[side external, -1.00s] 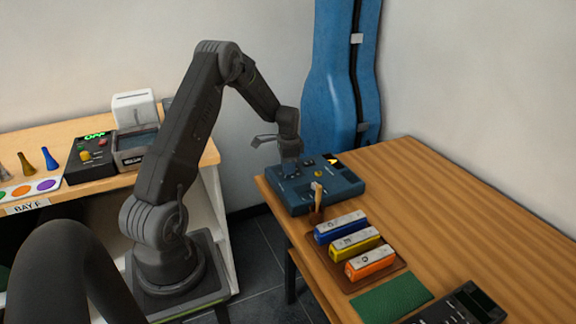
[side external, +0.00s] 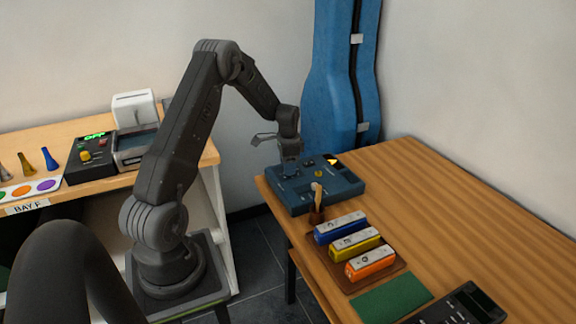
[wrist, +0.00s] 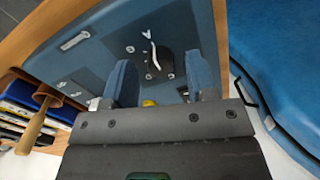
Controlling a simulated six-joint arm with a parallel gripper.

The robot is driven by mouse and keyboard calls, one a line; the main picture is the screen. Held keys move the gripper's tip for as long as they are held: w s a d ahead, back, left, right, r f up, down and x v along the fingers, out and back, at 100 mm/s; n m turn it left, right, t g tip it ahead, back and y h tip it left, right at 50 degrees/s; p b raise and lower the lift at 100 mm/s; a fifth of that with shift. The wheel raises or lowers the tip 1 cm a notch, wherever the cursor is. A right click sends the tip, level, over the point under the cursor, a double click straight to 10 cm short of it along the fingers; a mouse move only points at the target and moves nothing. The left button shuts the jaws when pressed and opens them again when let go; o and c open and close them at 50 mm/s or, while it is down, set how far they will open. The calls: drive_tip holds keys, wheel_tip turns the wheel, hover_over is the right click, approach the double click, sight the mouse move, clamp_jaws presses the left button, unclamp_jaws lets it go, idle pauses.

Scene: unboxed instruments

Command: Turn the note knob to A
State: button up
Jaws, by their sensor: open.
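My gripper (side external: 289,168) points down over the box's back-left part. In the wrist view, its two blue fingers stand apart, open (wrist: 160,80), with the box's panel (wrist: 95,62) beyond them. A black round part with a white curved pointer (wrist: 154,55) shows between and beyond the fingers. A yellow part (wrist: 149,103) shows low between them, mostly hidden by the gripper body.
Several harmonicas lie on a brown tray (side external: 346,281) nearby. A blue instrument case (side external: 338,80) stands behind.

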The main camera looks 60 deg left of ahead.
wheel_tip(320, 180, up, 13)
drive_tip(key=shift+d+r, duration=0.15)
drive_tip(key=shift+d, duration=0.1)
drive_tip(key=s+d+r+t, duration=0.1)
drive_tip(key=s+d+r, duration=0.1)
drive_tip(key=d+r, duration=0.35)
drive_tip(key=s+d+r+n+t, duration=0.1)
drive_tip(key=d+r, duration=0.1)
drive_tip(key=d, duration=0.6)
drive_tip(key=s+d+r+t, duration=0.1)
drive_tip(key=s+d+r, duration=0.1)
drive_tip(key=d+r, duration=0.35)
drive_tip(key=s+d+f+n+t, duration=0.1)
drive_tip(key=s+d+f+t, duration=0.1)
drive_tip(key=s+d, duration=1.2)
drive_tip(key=shift+d+n+t, duration=0.3)
drive_tip(key=shift+d+n, duration=0.1)
